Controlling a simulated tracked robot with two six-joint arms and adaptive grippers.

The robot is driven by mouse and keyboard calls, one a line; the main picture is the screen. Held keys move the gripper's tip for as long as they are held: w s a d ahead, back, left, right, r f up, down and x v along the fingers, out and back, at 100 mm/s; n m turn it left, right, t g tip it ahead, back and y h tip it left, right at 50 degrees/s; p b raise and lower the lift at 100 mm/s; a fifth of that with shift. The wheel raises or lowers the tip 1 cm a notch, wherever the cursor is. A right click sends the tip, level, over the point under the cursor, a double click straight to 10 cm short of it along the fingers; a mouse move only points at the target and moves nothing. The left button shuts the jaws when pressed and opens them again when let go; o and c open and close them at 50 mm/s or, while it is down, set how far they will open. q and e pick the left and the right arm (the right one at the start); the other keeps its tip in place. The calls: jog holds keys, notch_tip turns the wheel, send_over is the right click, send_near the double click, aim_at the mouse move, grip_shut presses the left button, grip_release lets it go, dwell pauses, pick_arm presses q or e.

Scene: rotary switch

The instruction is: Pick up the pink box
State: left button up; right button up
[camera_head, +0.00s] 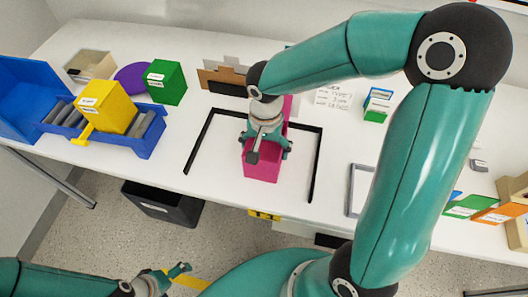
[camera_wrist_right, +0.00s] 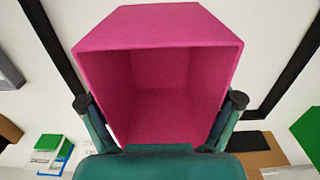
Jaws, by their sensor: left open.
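The pink box (camera_head: 262,168) stands on the white table inside a black corner-marked area. In the right wrist view the pink box (camera_wrist_right: 160,85) shows its open, empty inside facing the camera. My right gripper (camera_head: 266,145) is over the box, with one finger on each side of it. In the wrist view the fingers of the right gripper (camera_wrist_right: 160,101) overlap the box's side edges; whether they press on it I cannot tell. My left gripper (camera_head: 181,269) is open and empty, low at the bottom left, away from the table top.
A blue bin (camera_head: 150,142) with a yellow box (camera_head: 105,108) stands at the left, a green box (camera_head: 165,82) behind it. A brown cardboard piece (camera_head: 222,78) lies behind the marked area. Coloured boxes (camera_head: 470,205) stand at the right. A black bin (camera_head: 160,203) is under the table.

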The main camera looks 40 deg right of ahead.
jog(key=c, duration=0.5)
jog(key=shift+r, duration=0.15)
